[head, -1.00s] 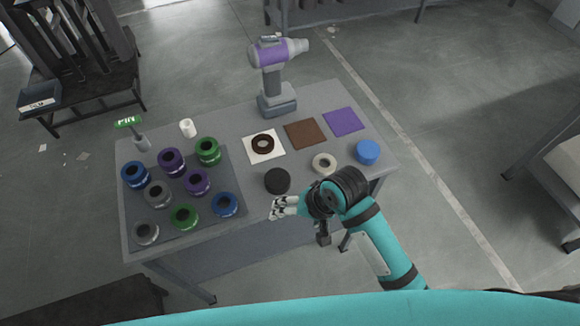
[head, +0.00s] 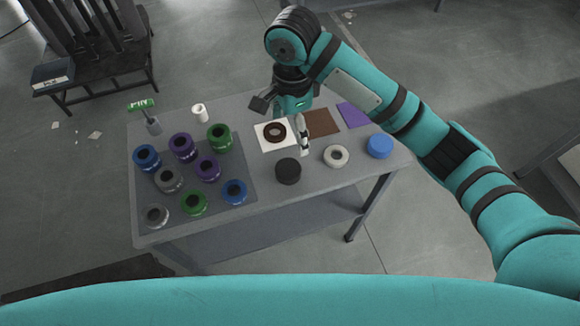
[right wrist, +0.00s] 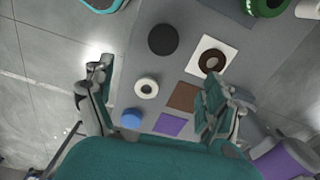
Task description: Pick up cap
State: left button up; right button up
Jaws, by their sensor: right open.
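Cap-like round pieces lie on the grey table: a black disc (head: 288,170), a white ring (head: 336,156), a blue round piece (head: 380,146) and a dark brown ring (head: 274,131) on a white square. Which one is the cap, I cannot tell. My right gripper (head: 303,146) hangs above the table, fingers down, beside the brown ring in the head view. In the right wrist view its fingers (right wrist: 158,82) are spread wide with nothing between them; the white ring (right wrist: 146,88), black disc (right wrist: 163,39) and blue piece (right wrist: 131,118) lie below. My left gripper is out of sight.
Blue, purple, green and grey jar-like pieces stand on a dark mat (head: 240,160) at the left. A white cylinder (head: 199,112) and a green-labelled stand (head: 142,105) are behind. Brown (head: 322,122) and purple squares (head: 354,114) lie right. My arm hides the drill in the head view.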

notch_tip(320, 180, down, 5)
jog(key=b, duration=0.2)
jog(key=p, duration=0.1)
send_over(292, 167)
jog(key=f, duration=0.6)
jog(key=shift+s+f, duration=0.3)
jog(key=f, duration=0.3)
jog(key=f+p, duration=0.1)
jog(key=f, duration=0.1)
jog(key=shift+w+f, duration=0.3)
jog(key=c, duration=1.2)
